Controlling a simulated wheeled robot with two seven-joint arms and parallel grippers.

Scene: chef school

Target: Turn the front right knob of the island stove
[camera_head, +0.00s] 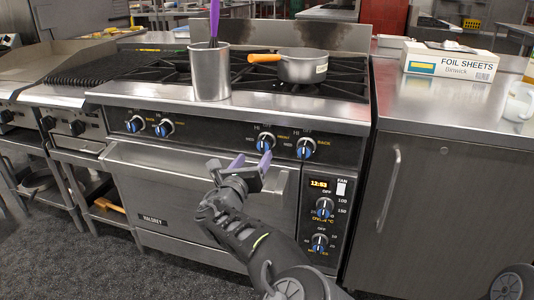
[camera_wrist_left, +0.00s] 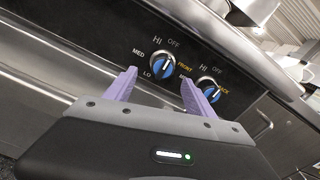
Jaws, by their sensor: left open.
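The island stove (camera_head: 240,104) has a row of blue-and-silver knobs on its dark front panel. The knob labelled FRONT in the right pair (camera_head: 265,142) shows HI, OFF and MED marks; it is also in the left wrist view (camera_wrist_left: 162,66), above and between the fingertips. The BACK knob (camera_head: 305,147) is just right of it, near the right finger in the left wrist view (camera_wrist_left: 208,89). My left gripper (camera_head: 251,163) is open and empty, its purple fingers just below the FRONT knob; contact cannot be told. My right gripper is out of view.
A metal canister (camera_head: 210,78) with a purple-handled utensil stands on the stove's front edge. A saucepan (camera_head: 302,66) with an orange handle sits on the burners. The oven handle (camera_head: 200,172) runs below the panel. A foil sheets box (camera_head: 449,62) lies on the right counter.

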